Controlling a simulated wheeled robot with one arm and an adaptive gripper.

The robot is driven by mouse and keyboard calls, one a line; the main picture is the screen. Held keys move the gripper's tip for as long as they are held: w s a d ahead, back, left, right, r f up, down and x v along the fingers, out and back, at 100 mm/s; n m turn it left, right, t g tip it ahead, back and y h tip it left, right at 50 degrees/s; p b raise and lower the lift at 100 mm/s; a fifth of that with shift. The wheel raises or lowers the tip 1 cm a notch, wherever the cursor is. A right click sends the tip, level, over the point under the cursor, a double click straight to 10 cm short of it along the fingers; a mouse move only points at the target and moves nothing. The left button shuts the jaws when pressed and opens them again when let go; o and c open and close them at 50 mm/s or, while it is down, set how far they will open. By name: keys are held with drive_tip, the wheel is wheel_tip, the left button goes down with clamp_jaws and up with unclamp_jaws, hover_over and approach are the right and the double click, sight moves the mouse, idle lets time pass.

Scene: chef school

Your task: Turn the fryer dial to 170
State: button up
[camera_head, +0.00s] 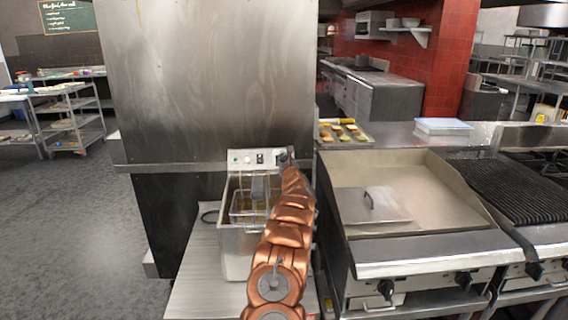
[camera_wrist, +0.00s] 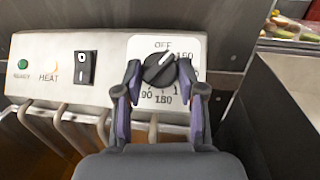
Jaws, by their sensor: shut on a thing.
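The fryer (camera_head: 238,246) stands on a steel stand left of the griddle, with its control panel (camera_head: 238,157) at the back. In the wrist view the black round dial (camera_wrist: 158,69) sits on the panel's white scale, with OFF above it and numbers such as 150, 180 and 90 around it. A pale pointer line on the dial appears to slant to the upper right; its exact reading is unclear. My gripper (camera_wrist: 160,75) is shut on the dial, one finger on each side. In the head view my gripper (camera_head: 284,160) covers the dial.
A black rocker switch (camera_wrist: 85,68) and a green light (camera_wrist: 23,64) are left of the dial. A fryer basket (camera_head: 246,208) hangs in the fryer below the panel. The griddle (camera_head: 425,200) stands close on the right. A steel wall (camera_head: 205,75) rises behind the fryer.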

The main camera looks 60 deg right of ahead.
drive_tip(key=shift+s, duration=0.1)
drive_tip(key=o, duration=1.2)
drive_tip(key=shift+c, duration=0.2)
drive_tip(key=shift+a, duration=0.1)
drive_tip(key=shift+v, duration=1.1)
drive_tip(key=shift+s+a, duration=0.2)
drive_tip(key=shift+a, duration=0.05)
drive_tip(key=shift+s+a+r, duration=0.15)
drive_tip(key=shift+s+a, duration=0.2)
drive_tip(key=shift+s, duration=0.3)
approach(283, 158)
drive_tip(key=shift+d+v, duration=0.2)
drive_tip(key=shift+v, duration=1.2)
